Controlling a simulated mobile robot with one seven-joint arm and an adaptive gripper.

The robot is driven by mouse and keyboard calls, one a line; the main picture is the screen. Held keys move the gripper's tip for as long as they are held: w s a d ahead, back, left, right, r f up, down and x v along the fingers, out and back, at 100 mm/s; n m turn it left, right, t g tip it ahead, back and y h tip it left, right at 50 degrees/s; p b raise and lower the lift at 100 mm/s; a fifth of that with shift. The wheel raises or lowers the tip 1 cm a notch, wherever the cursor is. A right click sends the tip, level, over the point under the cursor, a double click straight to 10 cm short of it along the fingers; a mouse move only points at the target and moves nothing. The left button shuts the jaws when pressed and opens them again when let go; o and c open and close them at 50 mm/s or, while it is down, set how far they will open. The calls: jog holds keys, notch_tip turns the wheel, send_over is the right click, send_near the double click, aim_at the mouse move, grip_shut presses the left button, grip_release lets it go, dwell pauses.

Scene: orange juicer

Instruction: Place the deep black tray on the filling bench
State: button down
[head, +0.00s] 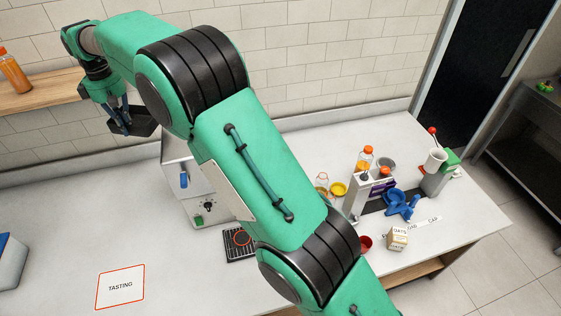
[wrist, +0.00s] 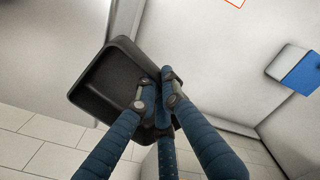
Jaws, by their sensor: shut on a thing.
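My gripper (head: 124,122) is at the upper left in the head view, raised above the pale counter (head: 60,215) near the tiled wall. It is shut on the deep black tray (head: 146,126), which hangs in the air, clear of the counter. In the wrist view the fingers (wrist: 158,92) grip one edge of the tray (wrist: 105,78), whose dark hollow inside shows. Part of the tray is hidden behind the fingers. I cannot tell for sure which surface is the filling bench; a partly hidden label ending in "CAP" (head: 425,224) lies on the counter's right part.
A white juicer machine (head: 180,170) stands behind my arm. A mat marked TASTING (head: 120,287) lies at the front left. Bottles, a blue tool (head: 401,205) and a small box (head: 397,238) crowd the right side. A wooden shelf (head: 45,95) is on the left wall.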

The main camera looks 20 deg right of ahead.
jog(key=w+d+r+m+p, duration=0.15)
jog(key=d+r, duration=0.25)
jog(key=d, duration=0.7)
jog(key=w+d+r+m, duration=0.15)
jog(key=d+r, duration=0.25)
jog(key=d, duration=0.7)
jog(key=s+d+f+m+b, duration=0.1)
jog(key=s+d+f+m, duration=0.15)
jog(key=d, duration=1.15)
jog(key=s+d+f+m, duration=0.1)
jog(key=s+d+m, duration=0.15)
jog(key=d, duration=1.15)
jog(key=w+d+f+m, duration=0.1)
jog(key=w+d+f, duration=0.2)
jog(key=d+f, duration=0.4)
jog(key=w+d+f+m, duration=0.2)
jog(key=w+d+f, duration=0.2)
jog(key=f, duration=1.6)
jog(key=w+d+f+m, duration=0.1)
jog(key=w+d+f, duration=0.3)
jog(key=d+f, duration=0.6)
notch_tip(320, 180, down, 3)
jog(key=shift+f+m, duration=0.2)
jog(key=shift+m, duration=0.2)
jog(key=shift+d+f, duration=0.1)
jog(key=shift+f, duration=3)
